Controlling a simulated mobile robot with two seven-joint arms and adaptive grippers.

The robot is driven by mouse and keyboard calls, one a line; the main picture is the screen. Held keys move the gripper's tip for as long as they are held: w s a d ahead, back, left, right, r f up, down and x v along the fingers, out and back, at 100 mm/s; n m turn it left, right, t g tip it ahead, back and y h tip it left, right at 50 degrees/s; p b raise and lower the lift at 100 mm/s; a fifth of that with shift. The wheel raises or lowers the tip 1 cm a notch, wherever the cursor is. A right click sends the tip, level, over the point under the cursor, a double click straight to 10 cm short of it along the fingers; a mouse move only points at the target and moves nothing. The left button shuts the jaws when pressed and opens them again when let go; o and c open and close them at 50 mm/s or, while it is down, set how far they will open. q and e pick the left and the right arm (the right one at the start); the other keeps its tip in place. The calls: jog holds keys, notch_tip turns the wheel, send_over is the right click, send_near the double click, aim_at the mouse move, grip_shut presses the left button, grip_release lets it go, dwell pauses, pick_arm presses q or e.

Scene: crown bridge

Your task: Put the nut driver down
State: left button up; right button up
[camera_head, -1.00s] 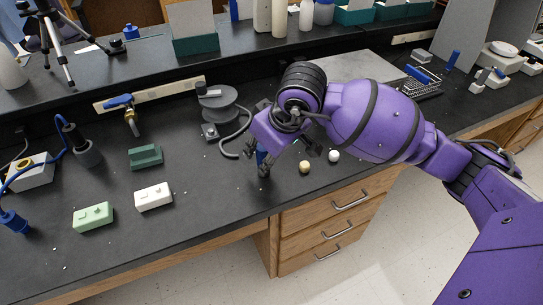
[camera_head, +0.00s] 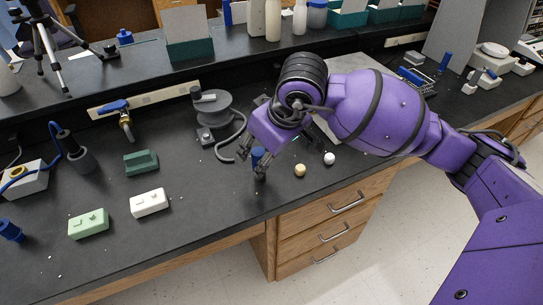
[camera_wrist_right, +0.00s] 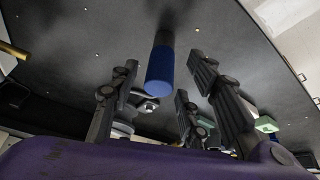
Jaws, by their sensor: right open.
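The nut driver, with a blue handle (camera_head: 258,156), is near the bench's front edge in the head view, handle up. In the right wrist view its blue handle (camera_wrist_right: 160,70) points toward my palm and its dark end toward the bench top. My right gripper (camera_head: 270,160) is over it with spread fingers. The open fingers (camera_wrist_right: 150,82) lie around the handle with visible gaps in the wrist view. Whether the dark end touches the bench is hard to tell. My left gripper is in neither view.
A brass-coloured knob (camera_head: 300,170) and a white ball-like knob (camera_head: 329,158) lie right of the driver. A white block (camera_head: 150,202), pale green block (camera_head: 88,224) and dark green block (camera_head: 141,161) sit to the left. A grey round stand (camera_head: 213,112) is behind.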

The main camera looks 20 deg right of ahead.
jog(key=v, duration=0.9)
jog(key=shift+r, duration=0.2)
